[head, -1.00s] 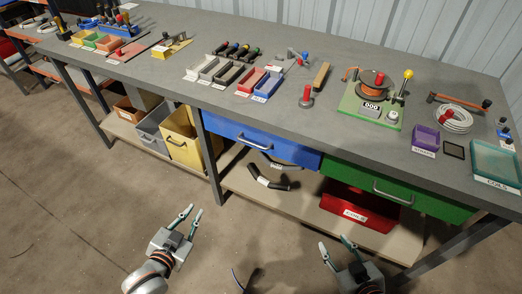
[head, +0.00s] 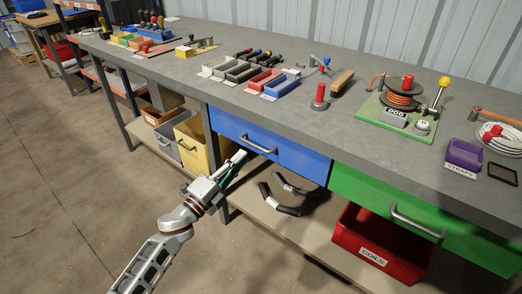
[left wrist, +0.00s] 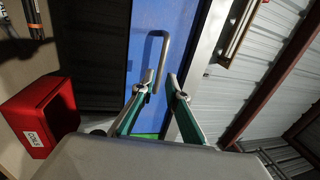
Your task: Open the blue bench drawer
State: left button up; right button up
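The blue bench drawer (head: 300,160) is under the bench top in the head view, its front looking flush with the bench. Its grey bar handle (head: 258,146) is level across the front. My left gripper (head: 236,162) is just in front of and below the handle's left part. The handle (left wrist: 163,48) is just beyond the fingertips, against the blue front (left wrist: 143,40). I cannot tell whether a finger touches it. My right gripper is in neither view.
A green drawer (head: 365,192) with its own handle is at the right. Yellow (head: 188,135) and grey bins stand left. Open floor lies in front.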

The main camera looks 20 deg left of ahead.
aim_at(253, 144)
pick_arm(q)
jog(key=x, duration=0.7)
jog(key=shift+w, duration=0.1)
grip_shut()
